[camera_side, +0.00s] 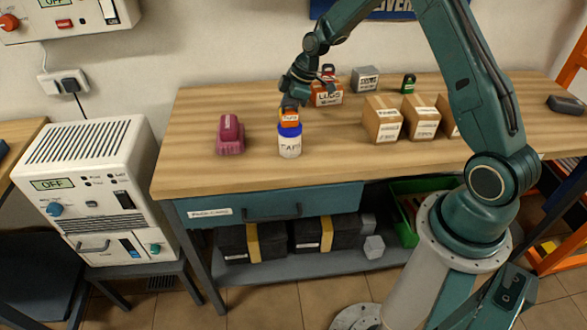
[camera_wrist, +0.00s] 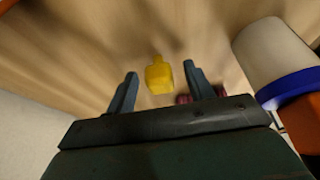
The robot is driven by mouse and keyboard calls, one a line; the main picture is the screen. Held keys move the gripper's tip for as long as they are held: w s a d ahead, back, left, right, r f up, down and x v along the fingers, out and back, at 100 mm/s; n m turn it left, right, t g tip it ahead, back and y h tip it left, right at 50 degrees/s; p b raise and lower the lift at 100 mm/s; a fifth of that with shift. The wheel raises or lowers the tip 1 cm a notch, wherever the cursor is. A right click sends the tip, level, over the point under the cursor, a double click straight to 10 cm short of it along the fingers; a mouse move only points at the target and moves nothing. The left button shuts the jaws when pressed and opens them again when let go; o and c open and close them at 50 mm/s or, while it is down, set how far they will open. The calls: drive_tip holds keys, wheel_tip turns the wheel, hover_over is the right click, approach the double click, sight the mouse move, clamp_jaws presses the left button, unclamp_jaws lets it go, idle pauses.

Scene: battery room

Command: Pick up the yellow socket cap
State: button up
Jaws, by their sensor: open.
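The yellow socket cap (camera_wrist: 158,76) shows in the wrist view on the wooden bench top, a wider body with a narrower end. It appears between the two fingers of my gripper (camera_wrist: 160,72), with a gap to each side. The fingers are open and hold nothing. How far they are above the cap cannot be told. In the side view my gripper (camera_side: 290,101) points down just behind a white jar (camera_side: 290,147) with a blue rim and an orange box-like item (camera_side: 290,117) on top. The cap cannot be made out there.
The jar also stands close at the right in the wrist view (camera_wrist: 272,52). A maroon object (camera_side: 230,134) lies left of it on the bench (camera_side: 190,170). An orange LUGS box (camera_side: 327,97) is behind; cardboard boxes (camera_side: 383,121) stand right. The bench's front middle is clear.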

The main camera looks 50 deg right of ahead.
drive_tip(key=shift+w+a+f, duration=0.1)
drive_tip(key=shift+f, duration=0.25)
drive_tip(key=c, duration=1)
drive_tip(key=shift+r, duration=0.2)
drive_tip(key=shift+c, duration=0.2)
wheel_tip(320, 180, up, 20)
drive_tip(key=shift+f, duration=0.15)
idle(0.4)
